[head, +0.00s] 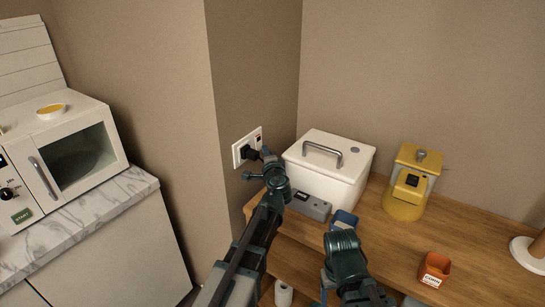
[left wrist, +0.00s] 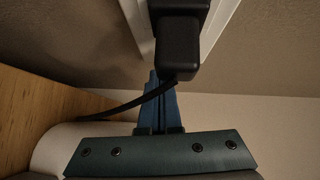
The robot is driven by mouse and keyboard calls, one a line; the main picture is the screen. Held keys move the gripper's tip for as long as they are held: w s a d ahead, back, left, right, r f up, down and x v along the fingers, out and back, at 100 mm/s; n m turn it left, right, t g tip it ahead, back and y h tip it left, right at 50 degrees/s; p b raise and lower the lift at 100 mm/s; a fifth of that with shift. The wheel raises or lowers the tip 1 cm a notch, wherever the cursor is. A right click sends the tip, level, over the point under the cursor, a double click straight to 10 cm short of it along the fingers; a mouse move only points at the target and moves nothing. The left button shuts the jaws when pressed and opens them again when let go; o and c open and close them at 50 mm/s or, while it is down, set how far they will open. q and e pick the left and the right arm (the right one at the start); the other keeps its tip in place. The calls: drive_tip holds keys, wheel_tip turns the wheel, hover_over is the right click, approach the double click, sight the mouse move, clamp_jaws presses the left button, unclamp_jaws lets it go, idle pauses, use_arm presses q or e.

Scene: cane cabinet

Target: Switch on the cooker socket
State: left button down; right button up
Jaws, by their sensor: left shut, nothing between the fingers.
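The cooker socket (head: 236,153) is a white plate on the side of the wall corner, with a black plug (head: 251,154) in it and a dark red switch (head: 258,138) at its upper right. My left gripper (head: 267,156) is shut and empty, just right of the plug and below the switch. In the left wrist view the blue fingers (left wrist: 164,100) are together and point up toward the black plug (left wrist: 178,48); the white socket plate (left wrist: 219,22) is behind it. Contact cannot be told. The switch is not visible there. My right arm is low in the head view; its finger state is unclear.
A white lidded box (head: 325,160) with a handle stands on the wooden counter (head: 390,235), close right of my left gripper. A yellow appliance (head: 406,195) and orange container (head: 434,268) are farther right. A microwave (head: 70,150) stands left.

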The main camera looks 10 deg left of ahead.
use_arm(q)
drive_tip(key=shift+w+a, duration=0.15)
drive_tip(key=shift+a, duration=0.2)
drive_tip(key=shift+f, duration=0.1)
use_arm(e)
drive_tip(key=shift+f, duration=0.1)
